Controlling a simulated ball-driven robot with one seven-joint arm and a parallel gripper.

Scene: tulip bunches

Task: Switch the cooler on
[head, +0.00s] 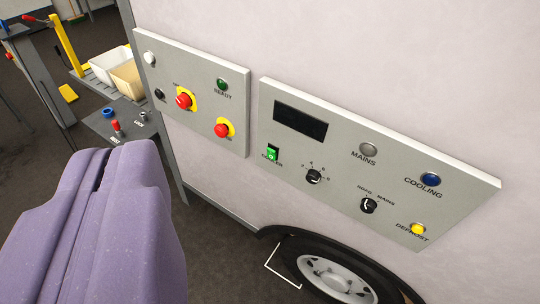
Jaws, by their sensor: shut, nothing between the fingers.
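The cooler panel (345,140) is a grey plate on the pale wall of a wheeled body. Its green rocker switch (271,153), with a partly blurred label that seems to read COOLER, sits at the lower left of the panel. I cannot tell which way the rocker is tipped. The display (300,122) above it is dark. My gripper (112,152), purple, is shut and empty at the left, nearer the camera than the panel. It appears apart from the switch, which lies to its right in full view.
The panel also has two black knobs (314,176) (369,205), a grey MAINS lamp (368,149), a blue COOLING lamp (430,180) and a yellow DEFROST button (418,229). A second panel (205,75) with red buttons is left. A tyre (300,255) is below.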

